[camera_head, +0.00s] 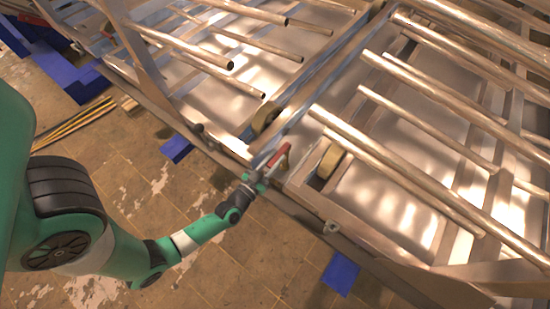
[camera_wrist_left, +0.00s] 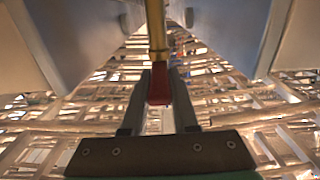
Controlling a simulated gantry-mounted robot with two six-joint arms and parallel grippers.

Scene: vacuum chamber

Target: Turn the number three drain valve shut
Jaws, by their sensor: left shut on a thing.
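A valve with a red lever handle (camera_head: 276,158) sits at the near edge of the metal frame, in the middle of the head view. In the left wrist view the red handle (camera_wrist_left: 159,88) lies between my fingers, with a yellow brass stem (camera_wrist_left: 157,38) beyond it. My left gripper (camera_head: 260,178) is at the handle and shut on it. The fingers (camera_wrist_left: 159,100) stand on either side of the red part. No number on the valve can be read. My right gripper is not in view.
Metal pipes (camera_head: 400,165) lie in rows over bright panels behind the valve. Tan wheels (camera_head: 330,160) stand inside the frame edge (camera_head: 225,153). Blue blocks (camera_head: 340,274) lie on the tiled floor (camera_head: 130,170), with yellow strips (camera_head: 72,124) at the left. The floor in front is mostly open.

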